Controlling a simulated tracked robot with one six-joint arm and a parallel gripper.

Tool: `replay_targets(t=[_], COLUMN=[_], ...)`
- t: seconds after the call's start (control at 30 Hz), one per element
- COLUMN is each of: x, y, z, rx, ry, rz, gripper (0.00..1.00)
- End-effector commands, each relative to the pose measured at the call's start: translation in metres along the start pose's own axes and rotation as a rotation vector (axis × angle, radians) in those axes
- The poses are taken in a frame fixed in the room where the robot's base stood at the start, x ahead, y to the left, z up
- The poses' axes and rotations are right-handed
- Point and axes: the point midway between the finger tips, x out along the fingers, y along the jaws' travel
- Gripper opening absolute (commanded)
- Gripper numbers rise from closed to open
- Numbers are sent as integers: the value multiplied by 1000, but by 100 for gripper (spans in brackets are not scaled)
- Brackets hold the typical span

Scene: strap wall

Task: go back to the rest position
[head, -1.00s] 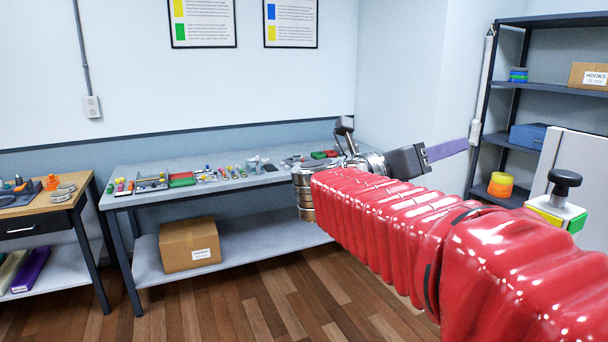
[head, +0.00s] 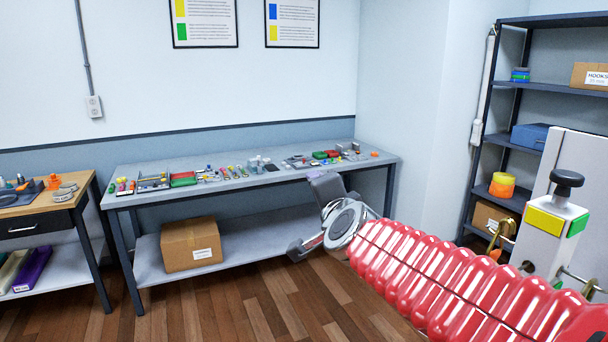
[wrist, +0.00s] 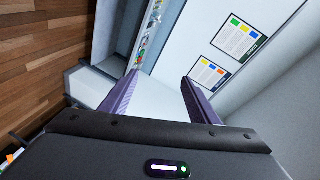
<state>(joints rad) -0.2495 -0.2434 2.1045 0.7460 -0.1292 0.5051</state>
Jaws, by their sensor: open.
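My gripper (wrist: 161,79) is open in the wrist view. Its two purple fingers stand apart with nothing between them. In the head view my gripper (head: 317,176) is small and dark at the end of my red-sleeved arm, pointing away from the camera toward the wall bench.
A grey bench (head: 240,183) with small parts stands along the wall, a cardboard box (head: 190,245) on its lower shelf. A wooden-topped table (head: 75,195) is at left. A white post with a black knob (head: 567,178) and a dark shelf rack (head: 483,130) stand at right. Wooden floor is open in front.

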Motion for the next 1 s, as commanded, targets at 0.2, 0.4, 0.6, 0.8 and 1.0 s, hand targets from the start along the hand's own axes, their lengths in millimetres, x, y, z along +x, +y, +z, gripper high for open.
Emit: replay_targets(t=[0.2, 0.4, 0.6, 0.8, 1.0], x=[-36, -85, -149, -212, -250], y=[57, 123, 193, 250, 277], z=[42, 66, 69, 56, 36], rx=[-320, -600, -848, -1004, -1060], ry=[-225, -433, -632, -769, -770], rz=[133, 265, 414, 558, 647], gripper=[55, 55, 55, 55, 55])
